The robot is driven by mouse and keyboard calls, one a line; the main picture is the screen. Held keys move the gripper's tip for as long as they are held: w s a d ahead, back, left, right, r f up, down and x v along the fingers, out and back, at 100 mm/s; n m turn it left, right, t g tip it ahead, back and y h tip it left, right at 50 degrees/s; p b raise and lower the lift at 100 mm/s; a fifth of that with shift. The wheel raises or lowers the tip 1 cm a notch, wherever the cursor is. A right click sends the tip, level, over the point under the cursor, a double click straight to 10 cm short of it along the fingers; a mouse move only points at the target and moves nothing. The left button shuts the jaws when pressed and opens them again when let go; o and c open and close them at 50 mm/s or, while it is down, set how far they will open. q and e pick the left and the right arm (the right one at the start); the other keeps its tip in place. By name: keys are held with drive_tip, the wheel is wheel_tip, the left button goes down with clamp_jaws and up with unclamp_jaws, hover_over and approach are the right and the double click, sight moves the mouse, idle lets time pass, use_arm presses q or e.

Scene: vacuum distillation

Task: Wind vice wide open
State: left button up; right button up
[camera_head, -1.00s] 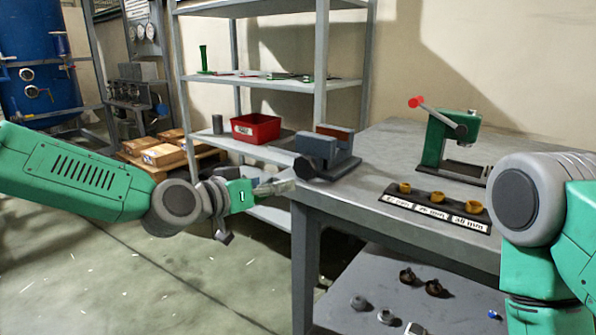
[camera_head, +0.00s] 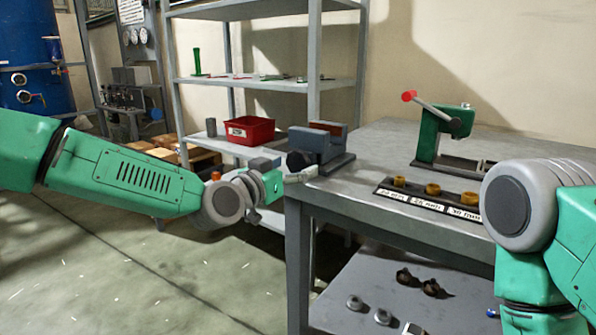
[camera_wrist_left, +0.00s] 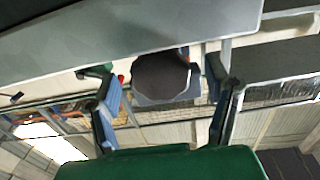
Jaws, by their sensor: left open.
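The grey-blue vice (camera_head: 322,150) stands at the near left corner of the workbench. A dark round knob (camera_head: 298,160) is at its left end. My left gripper (camera_head: 298,177) is just below and in front of this knob, partly hidden by its own wrist. In the left wrist view the two fingers (camera_wrist_left: 162,100) are spread wide. A dark rounded part (camera_wrist_left: 160,75), likely the vice's knob, lies between and beyond the fingers, with a gap on both sides. Whether they touch it I cannot tell. My right arm shows at the right; its gripper is out of view.
The workbench (camera_head: 365,180) carries a green press (camera_head: 440,135) and a black rack (camera_head: 425,203) of yellow rings. Several small parts lie on its lower shelf. A metal shelf with a red bin (camera_head: 250,130) stands behind. The floor at left is clear.

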use_arm(q)
drive_tip(key=shift+x, duration=1)
drive_tip(key=c, duration=1.2)
drive_tip(key=shift+n, duration=0.4)
drive_tip(key=n, duration=0.5)
drive_tip(key=shift+n+p, duration=0.3)
drive_tip(key=shift+s+n, duration=0.1)
drive_tip(key=shift+n, duration=0.2)
